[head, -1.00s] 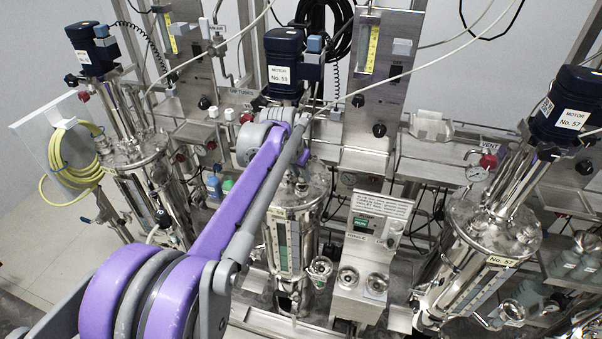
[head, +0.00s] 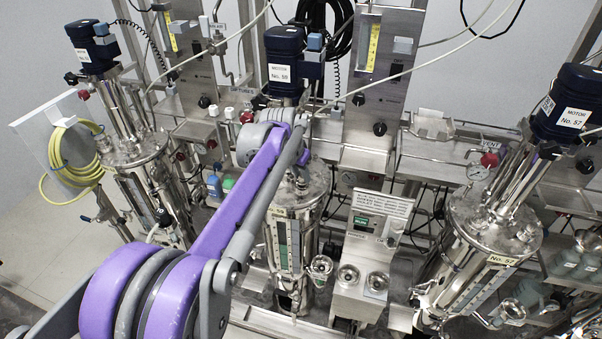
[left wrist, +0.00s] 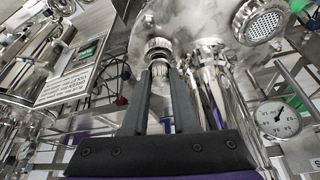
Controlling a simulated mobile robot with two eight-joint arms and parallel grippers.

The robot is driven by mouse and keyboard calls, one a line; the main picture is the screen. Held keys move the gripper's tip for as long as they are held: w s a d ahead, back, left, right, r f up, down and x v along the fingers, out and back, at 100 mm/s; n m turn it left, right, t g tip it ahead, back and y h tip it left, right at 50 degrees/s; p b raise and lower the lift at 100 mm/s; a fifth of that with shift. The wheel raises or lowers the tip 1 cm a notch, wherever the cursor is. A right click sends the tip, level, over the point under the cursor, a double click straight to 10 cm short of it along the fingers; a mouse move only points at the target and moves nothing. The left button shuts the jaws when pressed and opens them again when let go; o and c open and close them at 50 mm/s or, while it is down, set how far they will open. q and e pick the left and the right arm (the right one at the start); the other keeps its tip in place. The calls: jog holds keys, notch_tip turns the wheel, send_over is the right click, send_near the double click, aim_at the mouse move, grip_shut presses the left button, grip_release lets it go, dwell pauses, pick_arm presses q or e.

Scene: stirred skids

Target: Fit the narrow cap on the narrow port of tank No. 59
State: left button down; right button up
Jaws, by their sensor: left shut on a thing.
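In the left wrist view my left gripper (left wrist: 160,72) is shut on a small ridged silver cap (left wrist: 157,67). The cap is in line with a ridged metal port (left wrist: 157,46) on a shiny tank lid (left wrist: 196,22). I cannot tell whether cap and port touch or are slightly apart. In the head view my left arm reaches to the middle tank (head: 296,205), and the gripper itself is hidden behind the arm. The middle motor (head: 284,52) has a label that seems to read No. 58, but it is small. My right gripper is not in view.
A left tank (head: 138,150) and a right tank (head: 495,225) stand either side, each with a motor above. A perforated round fitting (left wrist: 264,23) and a pressure gauge (left wrist: 277,118) are near the gripper. A control box (head: 365,255) stands right of the middle tank.

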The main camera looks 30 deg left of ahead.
pick_arm(q)
jog(key=shift+f, duration=0.55)
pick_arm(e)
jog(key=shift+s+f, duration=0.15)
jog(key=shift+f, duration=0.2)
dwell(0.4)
pick_arm(q)
jog(key=shift+c, duration=1.4)
grip_release()
notch_tip(320, 180, up, 2)
jog(key=shift+p, duration=0.3)
jog(key=shift+r+p, duration=1.5)
jog(key=shift+r, duration=1.55)
jog(key=shift+w, duration=0.1)
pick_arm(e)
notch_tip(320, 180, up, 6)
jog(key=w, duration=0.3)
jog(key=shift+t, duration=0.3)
pick_arm(q)
jog(key=shift+f, duration=0.1)
